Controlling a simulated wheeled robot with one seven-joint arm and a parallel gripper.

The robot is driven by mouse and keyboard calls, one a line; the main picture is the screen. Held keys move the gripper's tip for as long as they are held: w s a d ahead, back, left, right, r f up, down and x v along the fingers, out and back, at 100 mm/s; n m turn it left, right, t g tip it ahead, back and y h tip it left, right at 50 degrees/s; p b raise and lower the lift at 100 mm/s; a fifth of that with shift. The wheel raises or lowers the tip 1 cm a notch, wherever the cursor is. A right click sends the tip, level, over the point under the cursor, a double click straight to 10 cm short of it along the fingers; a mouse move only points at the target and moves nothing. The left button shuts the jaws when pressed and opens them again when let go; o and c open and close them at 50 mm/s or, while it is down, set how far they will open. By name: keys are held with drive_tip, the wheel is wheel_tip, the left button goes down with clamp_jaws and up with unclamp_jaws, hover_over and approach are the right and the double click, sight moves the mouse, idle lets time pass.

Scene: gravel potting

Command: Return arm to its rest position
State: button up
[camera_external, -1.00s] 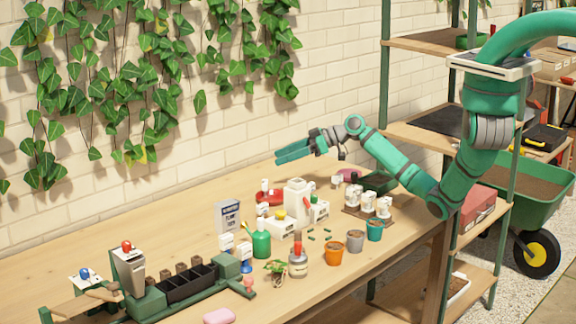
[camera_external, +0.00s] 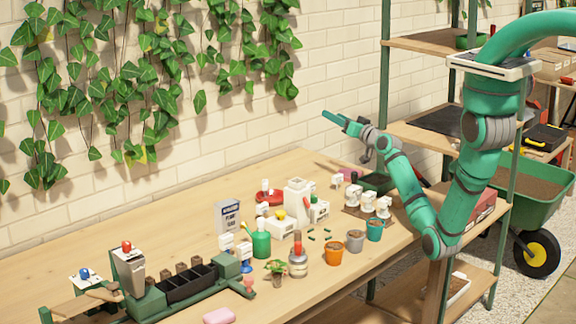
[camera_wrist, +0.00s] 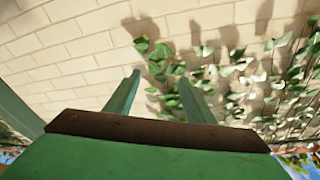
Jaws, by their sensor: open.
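My gripper (camera_external: 342,122) is raised above the back right part of the wooden table (camera_external: 110,255), in front of the white brick wall. My green arm is folded upward at the right of the external view. In the wrist view, the two green fingers of my gripper (camera_wrist: 154,95) stand apart with nothing between them. They point at the brick wall (camera_wrist: 75,45) and the hanging ivy (camera_wrist: 175,75).
A shelf rack (camera_external: 425,132) stands close to my arm. The air left of my gripper is free.

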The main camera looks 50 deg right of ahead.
drive_tip(key=s+d+f+m+h, duration=0.1)
drive_tip(key=s+d+f+h, duration=0.15)
drive_tip(key=s, duration=0.35)
drive_tip(key=s+d+f+m+h, duration=0.1)
drive_tip(key=s+d+f+h, duration=0.1)
drive_tip(key=s+d+h, duration=0.3)
drive_tip(key=s+a+f+n+g, duration=0.1)
drive_tip(key=s+a+f+n, duration=0.15)
drive_tip(key=s, duration=0.35)
drive_tip(key=s+a+f+n+g, duration=0.1)
drive_tip(key=s+a+f+n, duration=0.15)
drive_tip(key=s, duration=0.45)
drive_tip(key=s+a+f+n+y, duration=0.1)
drive_tip(key=s+a+f+y, duration=0.1)
drive_tip(key=s+a, duration=0.7)
drive_tip(key=s+a+f+g+y, duration=0.1)
drive_tip(key=s+a+f+y, duration=0.2)
drive_tip(key=s+a, duration=0.6)
drive_tip(key=s+a+f+n+y, duration=0.1)
drive_tip(key=s+a+f+y, duration=0.1)
drive_tip(key=s+a+y, duration=0.3)
drive_tip(key=s+a, duration=0.3)
drive_tip(key=s, duration=0.2)
drive_tip(key=shift+s+a+f+n+g, duration=0.3)
drive_tip(key=shift+s+a+f+g, duration=0.05)
drive_tip(key=shift+s+a+g, duration=0.05)
